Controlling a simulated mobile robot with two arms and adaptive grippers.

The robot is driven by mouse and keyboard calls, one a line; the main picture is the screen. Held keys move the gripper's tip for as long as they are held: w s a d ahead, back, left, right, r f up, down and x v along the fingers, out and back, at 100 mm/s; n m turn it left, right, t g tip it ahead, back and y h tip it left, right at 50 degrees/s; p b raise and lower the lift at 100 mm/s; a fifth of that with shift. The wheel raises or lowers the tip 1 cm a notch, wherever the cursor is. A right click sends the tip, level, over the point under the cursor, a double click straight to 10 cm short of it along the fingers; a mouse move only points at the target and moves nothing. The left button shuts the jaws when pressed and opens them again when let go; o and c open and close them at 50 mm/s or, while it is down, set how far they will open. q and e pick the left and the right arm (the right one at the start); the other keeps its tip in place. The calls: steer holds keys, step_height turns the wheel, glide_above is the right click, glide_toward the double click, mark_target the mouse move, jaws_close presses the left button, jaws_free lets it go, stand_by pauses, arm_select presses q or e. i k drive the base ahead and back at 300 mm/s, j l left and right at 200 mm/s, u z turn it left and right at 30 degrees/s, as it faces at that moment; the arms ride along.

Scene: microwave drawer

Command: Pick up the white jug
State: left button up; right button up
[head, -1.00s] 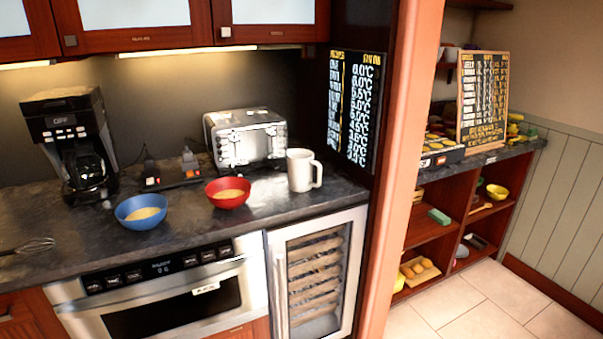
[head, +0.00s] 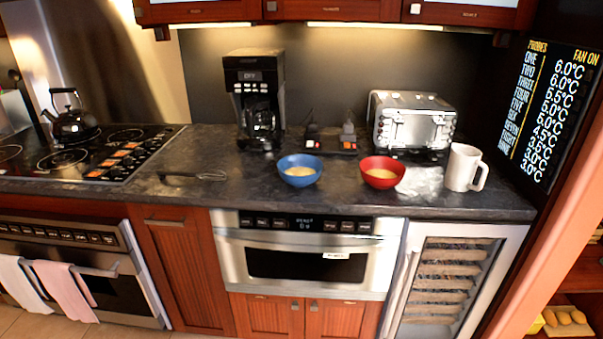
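The white jug (head: 463,167) stands upright on the dark countertop (head: 420,205), near its right end in the head view. Its handle points to the right. It is in front of and to the right of the silver toaster (head: 412,124). No gripper or arm of mine shows in the head view, so I cannot tell how either gripper stands.
A red bowl (head: 381,172) and a blue bowl (head: 299,170) stand left of the jug. A coffee maker (head: 256,100) is behind them, a whisk (head: 192,176) further left. A black kettle (head: 70,120) stands on the stove (head: 75,158). A wooden post (head: 548,250) borders the counter's right.

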mark_target(464, 161)
steer(key=z, duration=0.2)
steer(key=i+j+z, duration=0.2)
steer(key=z, duration=0.25)
steer(key=i+j+z, duration=0.3)
steer(key=z, duration=0.15)
